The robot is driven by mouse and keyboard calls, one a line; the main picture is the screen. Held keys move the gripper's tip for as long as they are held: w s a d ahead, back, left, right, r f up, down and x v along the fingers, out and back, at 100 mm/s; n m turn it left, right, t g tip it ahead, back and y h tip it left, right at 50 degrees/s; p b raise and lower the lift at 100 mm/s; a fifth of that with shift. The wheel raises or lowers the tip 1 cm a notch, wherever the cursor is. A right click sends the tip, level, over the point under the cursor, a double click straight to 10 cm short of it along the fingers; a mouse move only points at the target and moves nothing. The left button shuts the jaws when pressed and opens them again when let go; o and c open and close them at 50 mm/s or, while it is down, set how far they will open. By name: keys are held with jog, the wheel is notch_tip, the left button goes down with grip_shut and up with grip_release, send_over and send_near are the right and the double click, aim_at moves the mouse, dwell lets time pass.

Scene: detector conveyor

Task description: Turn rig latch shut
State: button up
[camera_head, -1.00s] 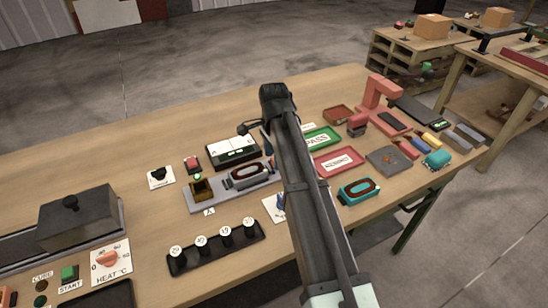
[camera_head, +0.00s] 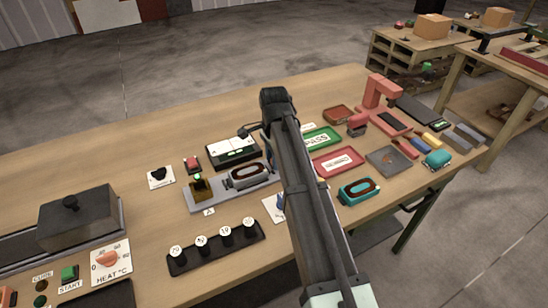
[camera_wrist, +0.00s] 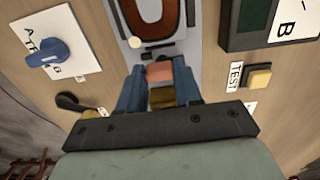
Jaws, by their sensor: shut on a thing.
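The grey rig (camera_head: 228,192) lies on the table with a dark oval-ringed detector (camera_head: 247,175) seated in it. In the wrist view the rig (camera_wrist: 138,57) runs up from my fingers, and the detector's red ring (camera_wrist: 165,20) shows at the top. My gripper (camera_wrist: 160,80) has its blue fingers closed on the sides of a small pinkish-red piece, which looks like the latch handle (camera_wrist: 160,71). A brass-coloured block (camera_wrist: 163,98) shows between the fingers, closer to the palm. In the head view my arm hides the rig's right end and most of the gripper.
A blue knob (camera_wrist: 47,53) on a white card and a black lever (camera_wrist: 75,102) are left of my fingers. A yellow TEST button (camera_wrist: 258,78) and a tester panel (camera_wrist: 245,20) are right. A teal-cased detector (camera_head: 358,191) and red tray (camera_head: 318,168) lie right of my arm.

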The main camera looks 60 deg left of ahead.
jog(key=shift+c, duration=0.4)
jog(key=shift+n, duration=0.3)
jog(key=n, duration=0.4)
jog(key=shift+w, duration=0.1)
jog(key=n, duration=0.9)
jog(key=shift+a, duration=0.1)
jog(key=n, duration=0.4)
jog(key=shift+w, duration=0.1)
jog(key=shift+n, duration=0.3)
